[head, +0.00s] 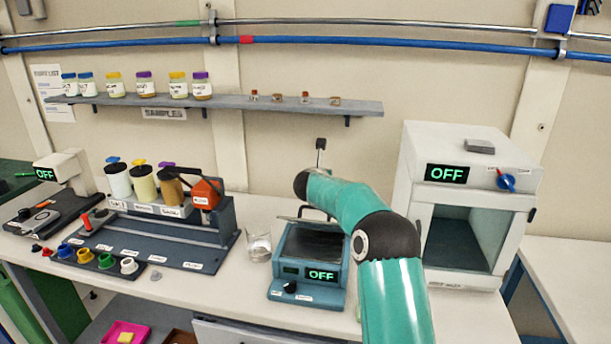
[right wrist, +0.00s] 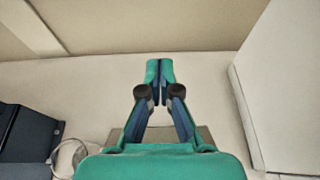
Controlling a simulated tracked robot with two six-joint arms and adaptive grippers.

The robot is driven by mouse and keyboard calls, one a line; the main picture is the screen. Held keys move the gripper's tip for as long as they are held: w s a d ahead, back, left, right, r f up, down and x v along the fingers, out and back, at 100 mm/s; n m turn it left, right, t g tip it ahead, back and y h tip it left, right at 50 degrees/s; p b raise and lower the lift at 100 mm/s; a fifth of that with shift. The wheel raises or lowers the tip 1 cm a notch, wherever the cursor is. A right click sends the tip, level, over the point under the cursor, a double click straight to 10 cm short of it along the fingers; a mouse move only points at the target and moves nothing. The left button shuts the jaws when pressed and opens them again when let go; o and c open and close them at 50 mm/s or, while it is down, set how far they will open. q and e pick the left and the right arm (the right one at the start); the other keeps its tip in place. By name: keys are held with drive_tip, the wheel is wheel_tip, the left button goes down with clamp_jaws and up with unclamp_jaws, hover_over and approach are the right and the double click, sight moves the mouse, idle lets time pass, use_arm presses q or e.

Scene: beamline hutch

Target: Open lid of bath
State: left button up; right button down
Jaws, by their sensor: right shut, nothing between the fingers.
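The bath (head: 281,284) is a blue box on the bench with a green OFF display and a black knob on its front. A dark grey surface (head: 312,243) shows on its top, with a thin plate edge along the back. I cannot tell how far the lid is raised. My right arm crosses over the bath's right side and hides part of it. In the right wrist view my right gripper (right wrist: 158,82) is shut and empty, above a grey-brown plate (right wrist: 205,138) that may be the lid. Its fingertips are hidden in the head view. My left gripper is out of view.
A glass beaker (head: 258,246) stands just left of the bath. A dark rack (head: 150,237) with bottles and an orange-red item is further left. A white oven (head: 415,170) reading OFF stands right. A wall shelf (head: 230,105) holds several jars above.

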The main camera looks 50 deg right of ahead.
drive_tip(key=shift+w+a+r, duration=0.1)
drive_tip(key=shift+w+a, duration=0.45)
drive_tip(key=shift+w, duration=0.05)
drive_tip(key=shift+a, duration=0.1)
idle(0.6)
